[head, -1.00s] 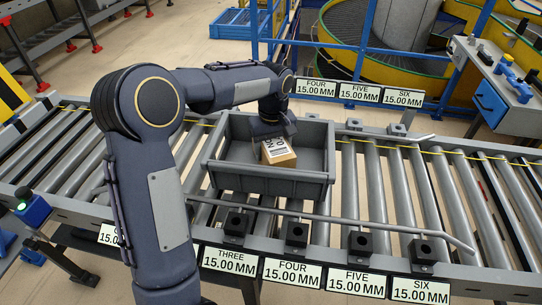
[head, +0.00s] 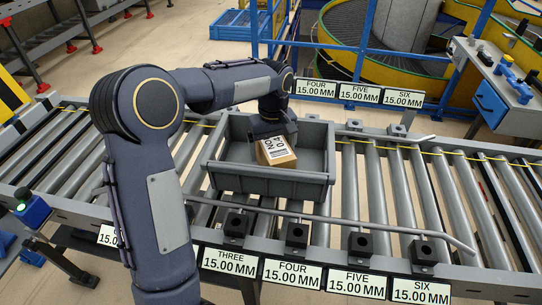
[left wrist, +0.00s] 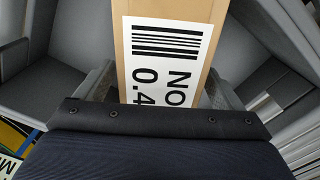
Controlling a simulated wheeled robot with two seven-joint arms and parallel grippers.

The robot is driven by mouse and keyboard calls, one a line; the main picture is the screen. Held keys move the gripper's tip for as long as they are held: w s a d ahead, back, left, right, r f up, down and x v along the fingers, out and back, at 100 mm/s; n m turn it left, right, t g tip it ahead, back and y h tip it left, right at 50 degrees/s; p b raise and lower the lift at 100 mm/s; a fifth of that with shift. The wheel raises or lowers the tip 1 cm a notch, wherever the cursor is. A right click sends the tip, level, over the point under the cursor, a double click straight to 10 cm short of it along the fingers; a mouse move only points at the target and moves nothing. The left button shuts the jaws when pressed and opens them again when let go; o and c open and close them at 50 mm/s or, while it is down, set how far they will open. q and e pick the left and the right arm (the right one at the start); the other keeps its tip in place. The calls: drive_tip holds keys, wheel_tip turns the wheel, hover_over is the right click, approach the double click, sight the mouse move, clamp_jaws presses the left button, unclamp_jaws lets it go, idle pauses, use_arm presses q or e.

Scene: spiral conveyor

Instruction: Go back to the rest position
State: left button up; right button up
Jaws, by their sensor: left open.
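My left gripper (head: 273,134) reaches down into a grey tote on the roller conveyor. It is open, with its fingers at the near end of a small cardboard box. The box (head: 277,152) has a white barcode label and sits tilted in the grey tote (head: 268,184). In the left wrist view, the box (left wrist: 172,50) lies between the finger parts, which are partly hidden behind the wrist housing. Whether the fingers touch the box cannot be told. My right gripper is in neither view.
The roller conveyor (head: 378,190) runs left to right with guide rails and black blocks. Number signs (head: 292,274) line its front edge. A blue-and-grey workstation (head: 497,90) stands at the right. A yellow spiral conveyor (head: 340,40) is behind. Rollers right of the tote are clear.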

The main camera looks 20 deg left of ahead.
use_arm(q)
wheel_tip(320, 180, up, 7)
drive_tip(key=shift+f, duration=0.1)
drive_tip(key=shift+s+r, duration=0.15)
drive_tip(key=shift+r, duration=0.05)
drive_tip(key=s+d+r+m+t+h, duration=0.1)
drive_tip(key=s+m+t+h, duration=0.3)
drive_tip(key=s, duration=1.6)
drive_tip(key=s+d+f+m+t, duration=0.1)
drive_tip(key=s+d+f+m, duration=0.2)
drive_tip(key=s, duration=0.4)
drive_tip(key=shift+s+f+t, duration=0.3)
drive_tip(key=shift+f, duration=0.5)
drive_tip(key=shift+d, duration=0.1)
